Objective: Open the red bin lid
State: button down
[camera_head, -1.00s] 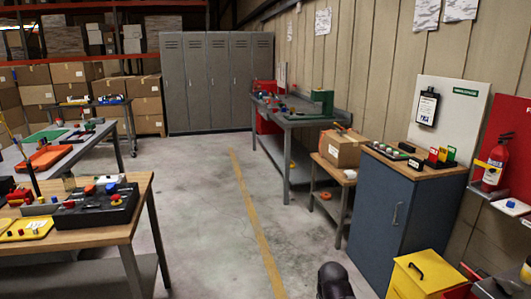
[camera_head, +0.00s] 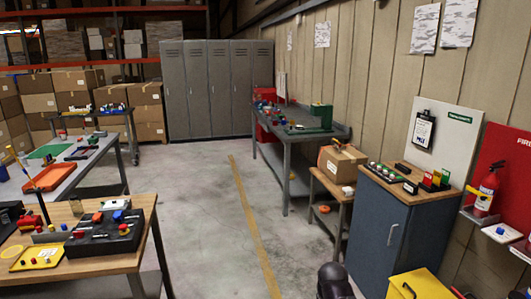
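No bin with a red lid shows clearly. A yellow bin (camera_head: 420,287) with a dark handle on its lid stands at the bottom right, cut off by the frame edge; its lid looks shut. A red box-like thing (camera_head: 266,126) is at the far end of the grey workbench, and I cannot tell whether it is a bin. A dark rounded part, probably of my arm, shows at the bottom middle. My gripper's fingers are not in view.
A blue cabinet (camera_head: 385,235) stands behind the yellow bin. A low stand with a cardboard box (camera_head: 338,165) and the grey workbench (camera_head: 296,143) line the right wall. A wooden table (camera_head: 75,262) stands at left. The floor between, with its yellow line (camera_head: 249,215), is clear.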

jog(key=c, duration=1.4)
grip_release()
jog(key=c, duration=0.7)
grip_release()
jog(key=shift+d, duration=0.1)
